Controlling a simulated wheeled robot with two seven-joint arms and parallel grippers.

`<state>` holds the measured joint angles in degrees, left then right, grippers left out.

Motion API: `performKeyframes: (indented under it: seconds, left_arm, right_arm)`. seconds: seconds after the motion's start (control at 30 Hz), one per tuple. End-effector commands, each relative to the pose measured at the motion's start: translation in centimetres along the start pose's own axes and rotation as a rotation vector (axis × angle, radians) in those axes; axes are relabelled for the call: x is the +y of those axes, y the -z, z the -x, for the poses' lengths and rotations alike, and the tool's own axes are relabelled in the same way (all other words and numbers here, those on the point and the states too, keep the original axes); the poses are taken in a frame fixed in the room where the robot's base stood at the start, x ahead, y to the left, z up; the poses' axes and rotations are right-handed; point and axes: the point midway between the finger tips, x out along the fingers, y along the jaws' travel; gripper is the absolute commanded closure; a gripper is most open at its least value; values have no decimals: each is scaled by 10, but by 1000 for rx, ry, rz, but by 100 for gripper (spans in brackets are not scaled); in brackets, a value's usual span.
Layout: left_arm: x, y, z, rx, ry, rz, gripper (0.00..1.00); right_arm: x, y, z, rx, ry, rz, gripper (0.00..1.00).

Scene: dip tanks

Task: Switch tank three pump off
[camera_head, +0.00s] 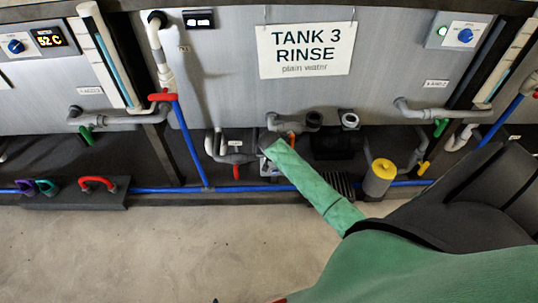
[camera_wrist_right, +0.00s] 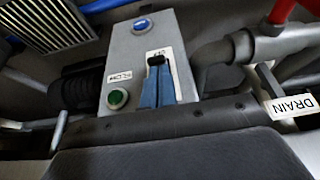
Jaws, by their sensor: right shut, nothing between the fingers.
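The tank 3 sign (camera_head: 305,48) hangs on the tank's grey front. Below it, in the head view, my right arm in its green sleeve reaches down among the pipes and the black pump (camera_head: 337,143). The right wrist view shows a grey control box (camera_wrist_right: 185,42) with a blue button (camera_wrist_right: 142,25), a green button (camera_wrist_right: 117,98) and a white label plate (camera_wrist_right: 180,72). My right gripper (camera_wrist_right: 158,68), with blue fingers, is shut and empty in front of this plate. A black piece shows at its tips; I cannot tell whether it is a switch. My left gripper is out of view.
A yellow-topped canister (camera_head: 381,172) stands right of the pump. A blue pipe (camera_head: 150,190) runs along the floor edge. The concrete floor (camera_head: 150,250) in front is clear.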

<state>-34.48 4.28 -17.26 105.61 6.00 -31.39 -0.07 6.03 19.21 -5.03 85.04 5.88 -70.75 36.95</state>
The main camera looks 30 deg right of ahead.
Motion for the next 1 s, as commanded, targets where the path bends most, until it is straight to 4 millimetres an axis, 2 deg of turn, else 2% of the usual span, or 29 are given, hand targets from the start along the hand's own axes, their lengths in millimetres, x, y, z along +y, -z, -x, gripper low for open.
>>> performKeyframes:
  seconds: [0.3, 0.6, 1.0]
  left_arm:
    - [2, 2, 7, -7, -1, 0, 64]
    - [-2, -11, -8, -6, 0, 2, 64]
    - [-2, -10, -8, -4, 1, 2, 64]
  right_arm:
    - [-1, -16, -4, 193, 1, -1, 100]
    - [-1, -26, -12, 412, 1, -2, 100]
    - [0, -24, -10, 435, 0, 0, 100]
